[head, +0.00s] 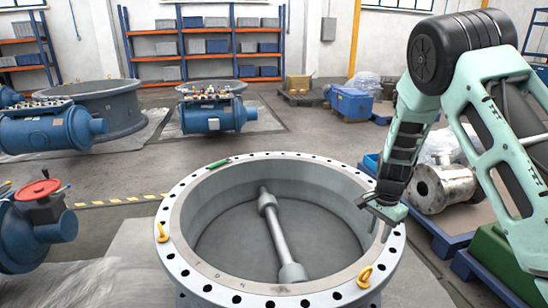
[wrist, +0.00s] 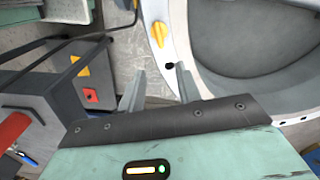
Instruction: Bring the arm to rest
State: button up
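My mint-green arm comes in from the right in the head view and bends down at a black joint. My gripper (head: 375,212) hangs over the right rim of the large grey butterfly valve (head: 192,195). In the wrist view my gripper (wrist: 160,72) has its two fingers apart with nothing between them. The valve's flange (wrist: 186,65), with a yellow lifting eye (wrist: 156,29), lies beyond the fingertips. I cannot tell the exact height of the fingers above the rim.
A metal pipe fitting (head: 442,187) stands on a blue pallet close beside my arm. A green marker-like item (head: 217,164) lies on the flange. Blue valves (head: 215,117) stand behind and to the left. Open floor (head: 300,128) lies behind the valve.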

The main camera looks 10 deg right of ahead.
jog(key=s+a+r+n+y+p, duration=0.1)
jog(key=s+a+r+n, duration=0.35)
jog(key=a, duration=0.25)
jog(key=s+a+r+n+p, duration=0.2)
jog(key=s+a+r+n, duration=0.15)
jog(key=a+r, duration=0.35)
jog(key=s+a+r+n+y+p, duration=0.1)
jog(key=s+a+r+n, duration=0.3)
jog(key=a, duration=0.4)
jog(key=s+a+r+n+p, duration=0.1)
jog(key=s+r+n, duration=0.2)
jog(key=s, duration=0.3)
jog(key=s+a+r+n+h, duration=0.1)
jog(key=s+a+r+n, duration=0.1)
jog(key=s, duration=0.4)
jog(key=s+a+r+n+p, duration=0.1)
jog(key=s+r+n, duration=0.3)
jog(key=s, duration=0.3)
jog(key=shift+a+n+p, duration=0.35)
jog(key=shift+a+n, duration=0.05)
jog(key=shift+w+a+f, duration=0.1)
jog(key=shift+w, duration=0.05)
